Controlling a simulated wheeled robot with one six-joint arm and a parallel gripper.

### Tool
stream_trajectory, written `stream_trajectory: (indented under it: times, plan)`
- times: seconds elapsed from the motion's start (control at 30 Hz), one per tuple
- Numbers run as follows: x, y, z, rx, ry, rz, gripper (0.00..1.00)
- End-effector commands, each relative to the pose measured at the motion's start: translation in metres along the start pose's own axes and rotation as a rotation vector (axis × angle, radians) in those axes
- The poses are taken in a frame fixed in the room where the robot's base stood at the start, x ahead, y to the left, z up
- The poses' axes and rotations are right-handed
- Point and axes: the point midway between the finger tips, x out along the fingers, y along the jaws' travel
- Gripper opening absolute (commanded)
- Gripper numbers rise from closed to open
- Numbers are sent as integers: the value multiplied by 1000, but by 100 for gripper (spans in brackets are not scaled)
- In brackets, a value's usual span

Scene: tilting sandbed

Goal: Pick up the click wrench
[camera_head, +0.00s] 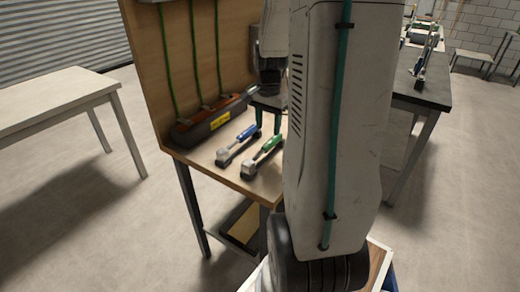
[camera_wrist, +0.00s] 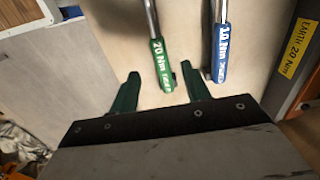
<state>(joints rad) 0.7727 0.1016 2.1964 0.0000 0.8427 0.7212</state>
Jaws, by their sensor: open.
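Two click wrenches lie side by side on the wooden bench in the head view: one with a green grip (camera_head: 268,147) and one with a blue grip (camera_head: 246,134). In the wrist view the green grip (camera_wrist: 161,62) is marked 20 Nm and the blue grip (camera_wrist: 221,52) is marked 10 Nm. My gripper (camera_wrist: 160,70) is open, and the end of the green grip appears between its fingertips. I cannot tell the height gap. The blue wrench is to the right, outside the fingers. In the head view my gripper (camera_head: 265,126) is partly hidden by my arm.
A dark case (camera_head: 213,125) with a yellow label stands at the back of the bench; in the wrist view the label (camera_wrist: 297,48) reads EARTH 20 Nm. Green cords hang on the upright board (camera_head: 180,60) behind. A pale table (camera_head: 60,100) stands empty at left.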

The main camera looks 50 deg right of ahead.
Motion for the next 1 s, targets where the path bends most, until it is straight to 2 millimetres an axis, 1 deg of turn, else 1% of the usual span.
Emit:
stream_trajectory:
  times: [0.27,0.4,0.5,0.6,0.8,0.83,0.87,0.9,1.0]
  plan:
    - [33,1,0,1,-3,3,47]
    - [55,1,-2,0,-4,3,47]
    - [67,0,-2,-1,-3,2,47]
    - [73,0,-2,-1,-2,2,47]
    - [73,0,-2,-1,0,0,47]
    - [73,0,-2,-1,0,0,44]
    - [73,0,-2,-1,-1,0,36]
    - [73,0,-2,-1,-1,0,25]
    - [73,0,-2,-1,-1,0,0]
